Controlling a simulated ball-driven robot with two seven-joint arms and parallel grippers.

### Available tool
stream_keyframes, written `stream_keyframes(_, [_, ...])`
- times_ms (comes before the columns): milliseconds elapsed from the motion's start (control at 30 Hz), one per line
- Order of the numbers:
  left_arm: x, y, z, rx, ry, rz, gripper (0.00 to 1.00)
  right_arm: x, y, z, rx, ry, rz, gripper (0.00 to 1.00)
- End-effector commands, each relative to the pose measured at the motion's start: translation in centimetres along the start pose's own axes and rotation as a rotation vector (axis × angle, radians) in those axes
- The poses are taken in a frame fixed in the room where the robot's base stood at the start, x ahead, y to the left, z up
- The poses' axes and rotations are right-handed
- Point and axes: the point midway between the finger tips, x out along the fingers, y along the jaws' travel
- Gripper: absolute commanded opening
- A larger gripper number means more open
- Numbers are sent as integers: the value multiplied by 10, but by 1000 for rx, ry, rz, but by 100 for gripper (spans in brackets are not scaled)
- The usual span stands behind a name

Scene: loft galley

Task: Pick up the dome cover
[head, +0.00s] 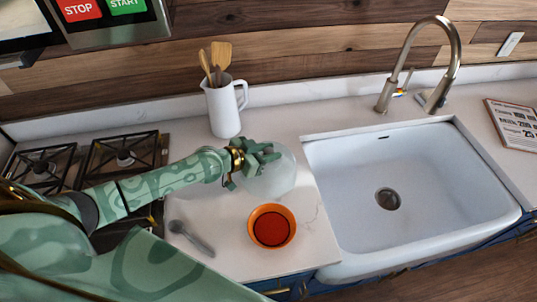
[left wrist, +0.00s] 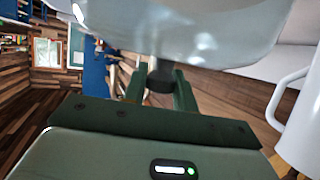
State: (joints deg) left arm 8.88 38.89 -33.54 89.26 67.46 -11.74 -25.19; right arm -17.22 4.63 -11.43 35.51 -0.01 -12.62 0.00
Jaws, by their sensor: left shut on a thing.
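The dome cover (head: 272,180) is a clear, pale dome over the counter, just behind the orange bowl. My left gripper (head: 253,157) reaches in from the left and is shut on its knob. In the left wrist view, the fingers (left wrist: 160,85) close on the dark knob, and the dome cover (left wrist: 190,30) fills the top of the picture. Part of the dome is hidden behind the gripper in the head view. I cannot tell whether its rim touches the counter. My right gripper is not in view.
An orange bowl (head: 271,227) with red contents stands in front of the dome. A spoon (head: 190,238) lies left of it. A white pitcher (head: 224,108) with wooden utensils stands behind. The sink (head: 440,215) is right, the stove (head: 120,150) left.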

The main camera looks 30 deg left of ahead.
Motion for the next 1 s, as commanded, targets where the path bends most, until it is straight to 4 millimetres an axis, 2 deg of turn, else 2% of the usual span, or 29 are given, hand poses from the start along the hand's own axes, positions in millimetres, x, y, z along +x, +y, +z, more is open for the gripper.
stream_keyframes(33, [-6, 0, -14, 2, 3, 0, 10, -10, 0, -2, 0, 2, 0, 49])
stream_keyframes(200, [-42, 19, -37, -3, 2, 2, 10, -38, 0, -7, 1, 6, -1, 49])
stream_keyframes(333, [-69, 33, -54, -1, 0, 1, 10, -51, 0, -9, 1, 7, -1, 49])
stream_keyframes(500, [-103, 56, -52, -1, -1, 1, 10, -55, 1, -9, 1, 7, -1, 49])
stream_keyframes(700, [-131, 74, -55, -2, -1, 0, 10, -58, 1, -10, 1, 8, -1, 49])
stream_keyframes(1000, [-145, 83, -57, 0, 1, -1, 10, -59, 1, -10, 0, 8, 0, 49])
